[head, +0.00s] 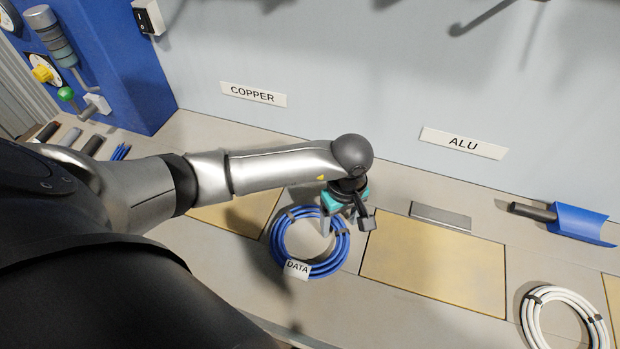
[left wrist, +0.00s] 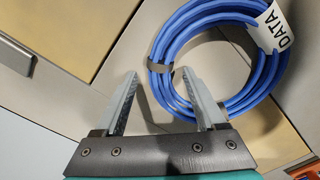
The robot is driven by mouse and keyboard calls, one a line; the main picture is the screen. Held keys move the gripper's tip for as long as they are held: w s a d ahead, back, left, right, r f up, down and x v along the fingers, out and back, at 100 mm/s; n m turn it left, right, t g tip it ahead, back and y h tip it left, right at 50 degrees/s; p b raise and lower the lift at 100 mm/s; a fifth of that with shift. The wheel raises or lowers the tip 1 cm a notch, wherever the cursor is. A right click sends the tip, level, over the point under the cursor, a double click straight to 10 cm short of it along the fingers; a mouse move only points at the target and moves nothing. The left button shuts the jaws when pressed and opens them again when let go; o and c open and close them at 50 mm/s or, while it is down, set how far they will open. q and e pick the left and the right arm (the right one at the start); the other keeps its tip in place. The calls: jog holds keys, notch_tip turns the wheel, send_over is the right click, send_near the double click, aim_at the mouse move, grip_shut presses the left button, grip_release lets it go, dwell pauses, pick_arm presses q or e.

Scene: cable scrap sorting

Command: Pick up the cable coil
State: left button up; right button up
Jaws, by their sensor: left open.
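My left gripper (head: 340,222) is open above the far right part of the coil. In the left wrist view the coil (left wrist: 162,50) lies beyond the fingertips, and the open left gripper (left wrist: 160,80) has its right finger overlapping the ring in the picture while its left finger is outside it. I cannot tell whether a finger touches the cable. A white cable coil (head: 530,318) lies at the lower right. My right gripper is not in view.
Yellowish panels (head: 435,270) are set in the grey bench. A grey metal bar (head: 440,216) and a blue scoop with a dark handle (head: 580,223) lie to the right. The wall behind bears COPPER (head: 253,94) and ALU (head: 463,143) signs.

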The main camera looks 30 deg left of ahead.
pick_arm(q)
grip_shut()
dwell(0.6)
